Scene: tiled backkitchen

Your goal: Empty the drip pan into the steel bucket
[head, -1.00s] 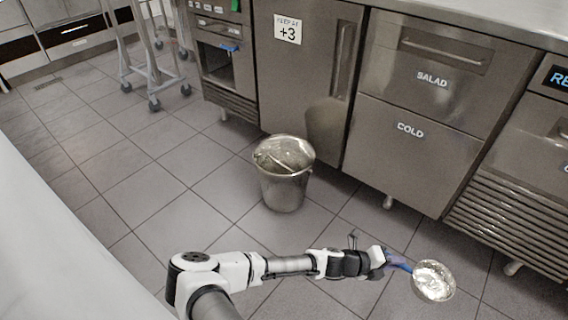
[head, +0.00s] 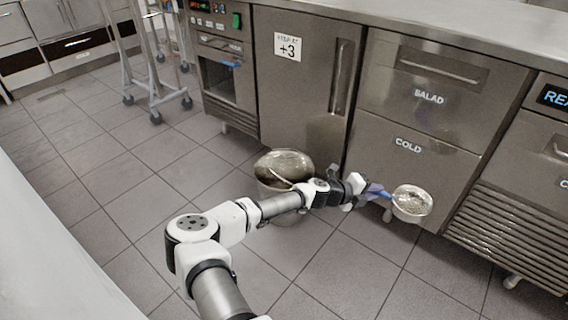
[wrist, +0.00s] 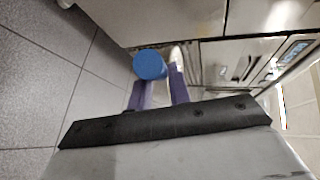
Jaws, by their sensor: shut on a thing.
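The drip pan (head: 411,204) is a round silver pan with a blue handle (head: 382,194). My gripper (head: 372,190) is shut on that handle and holds the pan up in front of the drawer marked COLD. The handle's blue end shows between my purple fingers in the wrist view (wrist: 150,65). The pan's inside looks mottled, and I cannot tell what it holds. The steel bucket (head: 270,165) stands upright on the floor by the cabinets, left of the pan. My arm hides its lower front. Its bail handle lies across the opening.
Steel cabinets and drawers (head: 425,100) line the back, with vents at right (head: 515,215). A wheeled rack (head: 150,85) stands at upper left. A white surface (head: 35,240) fills the left edge. Tiled floor (head: 110,190) is open left of the bucket.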

